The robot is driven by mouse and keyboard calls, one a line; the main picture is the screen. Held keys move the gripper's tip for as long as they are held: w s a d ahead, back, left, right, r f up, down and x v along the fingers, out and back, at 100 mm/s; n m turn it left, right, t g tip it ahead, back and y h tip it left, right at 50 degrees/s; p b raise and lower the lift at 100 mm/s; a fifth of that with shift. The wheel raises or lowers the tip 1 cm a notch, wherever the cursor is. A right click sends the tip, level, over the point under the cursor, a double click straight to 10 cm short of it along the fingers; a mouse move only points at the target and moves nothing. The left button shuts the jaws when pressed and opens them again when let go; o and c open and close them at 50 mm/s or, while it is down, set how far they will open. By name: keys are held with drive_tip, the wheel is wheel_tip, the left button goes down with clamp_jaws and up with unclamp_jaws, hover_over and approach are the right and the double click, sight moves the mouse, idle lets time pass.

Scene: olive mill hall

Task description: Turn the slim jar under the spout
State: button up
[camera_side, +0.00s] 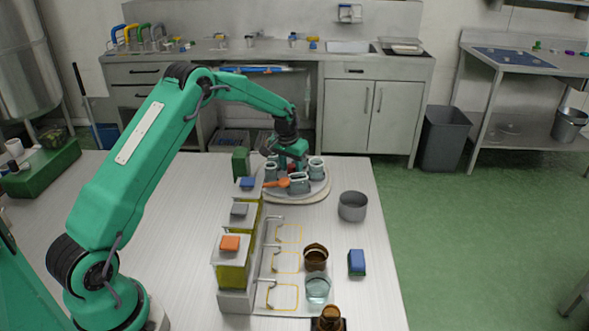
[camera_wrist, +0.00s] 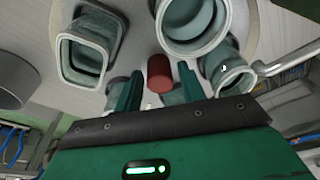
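A round pale turntable (camera_side: 315,196) stands at the back of the table and carries several grey-green jars. In the wrist view, a squarish jar (camera_wrist: 86,56) is at left, a wide round jar (camera_wrist: 193,22) at top and a smaller jar (camera_wrist: 228,73) at right. I cannot tell for certain which is the slim one. A red upright peg (camera_wrist: 159,74) stands between the jars. My gripper (camera_wrist: 160,82) points down over the turntable, its fingers apart either side of the peg with gaps. It also shows in the side view (camera_side: 290,160). Spouts (camera_side: 272,245) stick out from the yellow dispensers.
The dispensers (camera_side: 233,270) stand in a row left of a pale mat with yellow outlines (camera_side: 285,297). A grey pot (camera_side: 352,206) stands beside the turntable.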

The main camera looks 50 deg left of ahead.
sight(291, 166)
drive_tip(key=shift+r, duration=3.9)
drive_tip(key=shift+o, duration=0.4)
drive_tip(key=shift+f, duration=0.4)
drive_tip(key=shift+f, duration=0.15)
drive_tip(key=shift+f, duration=3.5)
drive_tip(key=c, duration=0.7)
